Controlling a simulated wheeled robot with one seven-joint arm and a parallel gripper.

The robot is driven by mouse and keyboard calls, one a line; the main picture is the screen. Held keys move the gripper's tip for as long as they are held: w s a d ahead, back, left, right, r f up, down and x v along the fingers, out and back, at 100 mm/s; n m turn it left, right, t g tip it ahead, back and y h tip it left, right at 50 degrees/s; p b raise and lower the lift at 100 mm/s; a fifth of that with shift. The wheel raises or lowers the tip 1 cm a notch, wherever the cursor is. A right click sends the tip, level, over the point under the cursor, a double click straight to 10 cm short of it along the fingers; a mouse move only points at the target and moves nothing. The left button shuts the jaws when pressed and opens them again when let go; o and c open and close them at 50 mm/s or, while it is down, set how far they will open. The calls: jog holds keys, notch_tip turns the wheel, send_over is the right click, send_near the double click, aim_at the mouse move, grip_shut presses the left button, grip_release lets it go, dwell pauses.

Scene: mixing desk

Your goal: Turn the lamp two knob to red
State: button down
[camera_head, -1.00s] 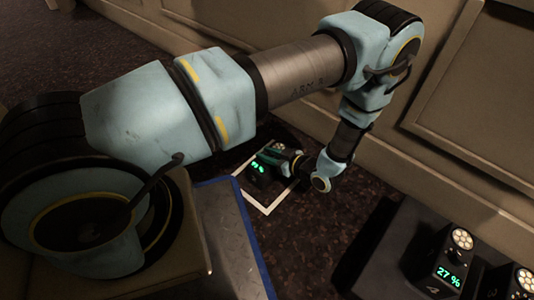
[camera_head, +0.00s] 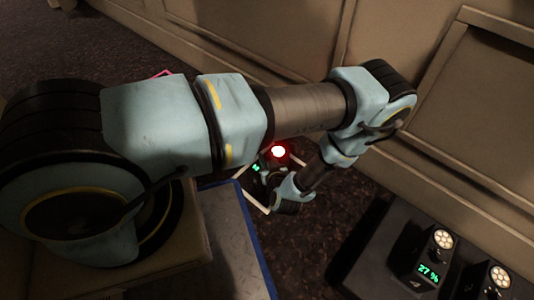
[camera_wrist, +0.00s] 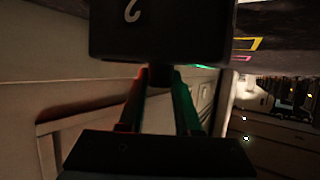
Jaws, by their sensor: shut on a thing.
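The black lamp box marked 2 (camera_wrist: 160,35) fills the top of the wrist view. My gripper (camera_wrist: 160,78) reaches up to it from below, its two fingers shut on the knob (camera_wrist: 160,76) under the numeral. In the head view lamp two (camera_head: 278,151) glows bright red, with a small green readout (camera_head: 256,168) beside it. The readout is partly hidden and I cannot read it. My wrist and gripper cover most of the box there. Red light falls on the left finger and green light on the right one.
A white square outline (camera_head: 254,203) surrounds lamp two on the dark carpet. A blue-edged grey plate (camera_head: 228,232) lies nearer, at its left. A dark stand at lower right bears lamp four (camera_head: 425,262), reading 27 %, and another lamp (camera_head: 497,279). Panelled walls stand behind.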

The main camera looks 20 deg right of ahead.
jog(key=shift+m+h+p, duration=0.35)
jog(key=shift+m+h, duration=0.15)
jog(key=shift+h, duration=0.1)
jog(key=c, duration=0.6)
grip_release()
jog(key=p+v, duration=0.3)
jog(key=v, duration=0.7)
jog(key=shift+s+r, duration=0.25)
jog(key=shift+s, duration=0.1)
jog(key=shift+w, duration=0.1)
